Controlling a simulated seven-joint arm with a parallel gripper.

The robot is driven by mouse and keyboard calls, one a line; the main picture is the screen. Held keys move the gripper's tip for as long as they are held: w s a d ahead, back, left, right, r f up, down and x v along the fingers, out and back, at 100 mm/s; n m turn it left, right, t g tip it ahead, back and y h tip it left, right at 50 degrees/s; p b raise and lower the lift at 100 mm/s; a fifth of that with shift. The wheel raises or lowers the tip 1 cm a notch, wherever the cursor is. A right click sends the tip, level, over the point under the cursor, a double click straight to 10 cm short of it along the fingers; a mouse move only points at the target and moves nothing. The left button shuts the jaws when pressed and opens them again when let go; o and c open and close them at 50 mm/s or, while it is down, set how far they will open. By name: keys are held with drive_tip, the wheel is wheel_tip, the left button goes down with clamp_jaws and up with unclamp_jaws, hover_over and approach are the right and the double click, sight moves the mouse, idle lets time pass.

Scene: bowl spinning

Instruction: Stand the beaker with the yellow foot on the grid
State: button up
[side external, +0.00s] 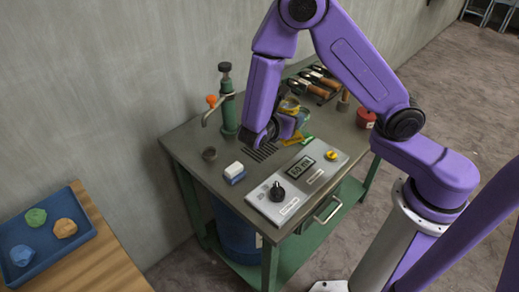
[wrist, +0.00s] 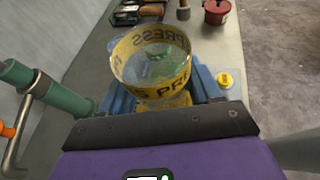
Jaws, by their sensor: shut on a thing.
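The clear beaker (wrist: 150,70) has a yellow band with dark "PRESS" lettering, and a yellow foot (wrist: 181,101) shows below it. My gripper (wrist: 160,88) is shut on it, with blue fingers on both sides. The grid (side external: 262,152), a set of dark slots in the bench top, lies just below and left of my gripper. Something green shows through the beaker.
A green press-like stand (side external: 228,105) rises left of the grid. A control box (side external: 297,180) with knob and yellow button fills the front. Tools (side external: 318,80) and a red pot (side external: 366,117) stand behind.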

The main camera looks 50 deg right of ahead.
drive_tip(key=s, duration=0.2)
drive_tip(key=shift+s, duration=0.4)
drive_tip(key=shift+m, duration=0.3)
drive_tip(key=w+f, duration=0.3)
drive_tip(key=w, duration=0.1)
drive_tip(key=w+f, duration=0.3)
drive_tip(key=w, duration=0.1)
drive_tip(key=w+f, duration=0.3)
drive_tip(key=w, duration=0.2)
drive_tip(key=shift+f, duration=0.2)
drive_tip(key=shift+w+f, duration=0.15)
drive_tip(key=shift+f, duration=0.75)
drive_tip(key=shift+w+f, duration=0.1)
drive_tip(key=shift+f, duration=0.75)
drive_tip(key=o, duration=1.1)
drive_tip(key=shift+f, duration=0.1)
